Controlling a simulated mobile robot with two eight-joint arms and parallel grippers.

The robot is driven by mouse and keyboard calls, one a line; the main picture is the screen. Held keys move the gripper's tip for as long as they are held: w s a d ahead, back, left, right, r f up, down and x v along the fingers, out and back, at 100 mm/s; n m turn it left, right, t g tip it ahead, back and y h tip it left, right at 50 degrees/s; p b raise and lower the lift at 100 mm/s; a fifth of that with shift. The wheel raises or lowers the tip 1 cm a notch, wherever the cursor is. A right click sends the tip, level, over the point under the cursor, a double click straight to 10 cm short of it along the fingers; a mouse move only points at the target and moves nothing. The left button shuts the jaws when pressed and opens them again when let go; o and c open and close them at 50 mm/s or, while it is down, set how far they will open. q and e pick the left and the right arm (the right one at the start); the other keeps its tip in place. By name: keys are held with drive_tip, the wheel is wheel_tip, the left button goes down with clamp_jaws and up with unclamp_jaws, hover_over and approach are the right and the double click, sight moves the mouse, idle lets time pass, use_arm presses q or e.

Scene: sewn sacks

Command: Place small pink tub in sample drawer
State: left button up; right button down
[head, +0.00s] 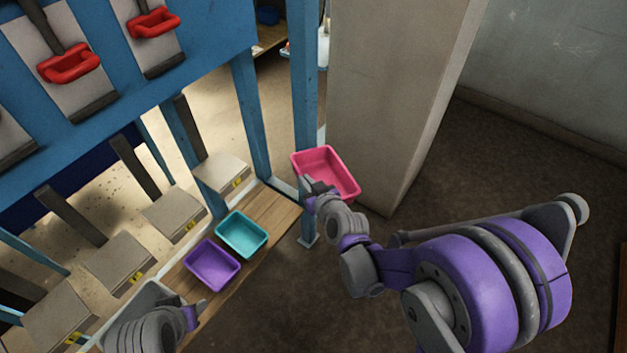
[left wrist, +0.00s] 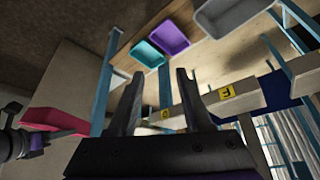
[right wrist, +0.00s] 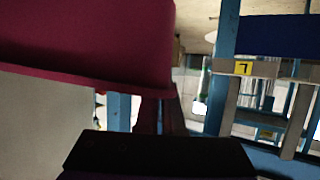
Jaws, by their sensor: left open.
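The small pink tub (head: 338,176) is in the air beyond the right end of the wooden shelf, beside a grey pillar. My right gripper (head: 312,187) is shut on its near rim. The tub fills the upper left of the right wrist view (right wrist: 90,40) and hides much of the fingers there. It also shows at the left of the left wrist view (left wrist: 57,121). My left gripper (left wrist: 158,88) is open with nothing between its fingers; in the head view it is low, by a grey tub. I cannot make out a sample drawer.
A teal tub (head: 242,233), a purple tub (head: 211,265) and a grey tub (head: 150,297) stand in a row on the wooden shelf (head: 272,212). Blue posts (head: 304,90) and the pillar (head: 385,100) stand close to the pink tub. Floor at right is clear.

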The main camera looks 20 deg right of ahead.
use_arm(q)
drive_tip(key=shift+c, duration=0.5)
drive_tip(key=w+d+r+n+g+h, duration=0.1)
drive_tip(key=w+d+r+n, duration=0.4)
drive_tip(key=w, duration=0.4)
drive_tip(key=w+d+r+n+g+h, duration=0.1)
drive_tip(key=w+d+r+n, duration=0.4)
drive_tip(key=w, duration=0.4)
drive_tip(key=w+d+r+n+g+h, duration=0.1)
drive_tip(key=w+d+r+n, duration=0.45)
drive_tip(key=w, duration=0.35)
drive_tip(key=w+d+f+n+h, duration=0.1)
drive_tip(key=w+d+f+n, duration=0.1)
drive_tip(key=w+d+n, duration=0.55)
drive_tip(key=s+x, duration=0.1)
drive_tip(key=x, duration=1)
drive_tip(key=shift+d+m+g, duration=0.4)
use_arm(e)
drive_tip(key=s+a+r+n+y, duration=0.1)
drive_tip(key=a+r+n+y, duration=0.2)
drive_tip(key=a+r, duration=0.3)
drive_tip(key=shift+s+r+g+y, duration=0.2)
drive_tip(key=shift+r+g+y, duration=0.1)
drive_tip(key=shift+r, duration=0.3)
use_arm(q)
drive_tip(key=shift+f, duration=0.15)
use_arm(e)
drive_tip(key=shift+a, duration=0.15)
